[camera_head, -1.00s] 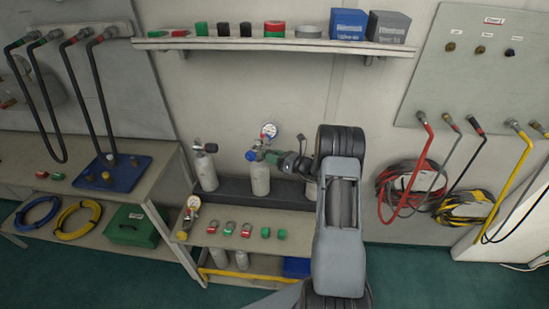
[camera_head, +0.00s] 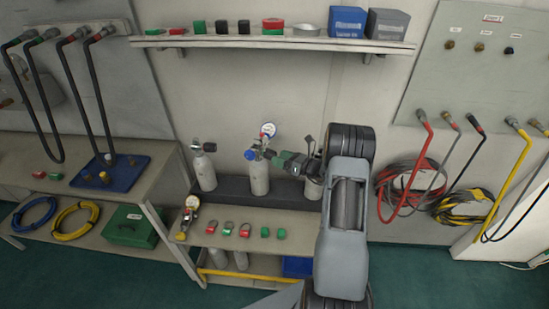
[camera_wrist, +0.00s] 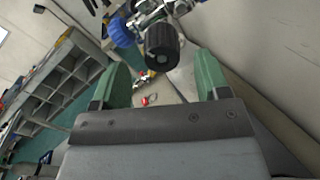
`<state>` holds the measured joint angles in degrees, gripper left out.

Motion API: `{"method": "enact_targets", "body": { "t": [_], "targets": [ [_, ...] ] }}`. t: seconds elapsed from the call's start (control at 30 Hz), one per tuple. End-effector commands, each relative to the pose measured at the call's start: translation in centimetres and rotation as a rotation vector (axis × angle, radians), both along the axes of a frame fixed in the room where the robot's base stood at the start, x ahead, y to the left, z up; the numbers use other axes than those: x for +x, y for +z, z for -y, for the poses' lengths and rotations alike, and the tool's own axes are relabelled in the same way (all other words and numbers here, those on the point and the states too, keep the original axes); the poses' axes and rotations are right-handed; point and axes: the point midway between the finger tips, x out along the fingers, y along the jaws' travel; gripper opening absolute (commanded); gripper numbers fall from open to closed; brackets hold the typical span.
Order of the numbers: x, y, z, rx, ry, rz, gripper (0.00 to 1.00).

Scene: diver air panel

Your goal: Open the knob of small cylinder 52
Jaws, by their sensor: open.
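Small grey cylinders stand upright in a dark rack; their numbers are not readable, so I cannot tell which is 52. The middle cylinder (camera_head: 259,178) carries a pressure gauge (camera_head: 268,129) and a blue knob (camera_head: 250,155). The left cylinder (camera_head: 205,173) has a dark valve top. A third cylinder (camera_head: 313,189) is mostly hidden behind my arm. In the wrist view, my open gripper (camera_wrist: 162,66) faces a black knob (camera_wrist: 162,40), which is beyond and between the fingertips. The blue knob (camera_wrist: 122,32) is left of it.
A lower shelf (camera_head: 220,241) holds red and green fittings and a loose gauge (camera_head: 192,202). A wall shelf (camera_head: 225,43) with boxes runs above the cylinders. A workbench (camera_head: 70,160) stands left; coiled hoses (camera_head: 410,185) hang right.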

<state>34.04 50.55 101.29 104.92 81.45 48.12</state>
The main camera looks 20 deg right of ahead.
Motion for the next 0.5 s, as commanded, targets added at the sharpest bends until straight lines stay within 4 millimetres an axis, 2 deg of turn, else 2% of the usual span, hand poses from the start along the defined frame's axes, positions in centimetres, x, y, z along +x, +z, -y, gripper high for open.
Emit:
{"method": "enact_targets", "body": {
  "t": [0.2, 0.5],
  "targets": [
    [-3.7, -0.2, 3.1, 0.000, -0.004, 0.000, 0.69],
    [-7.1, 0.0, 5.8, 0.000, -0.001, 0.000, 0.69]
  ]
}}
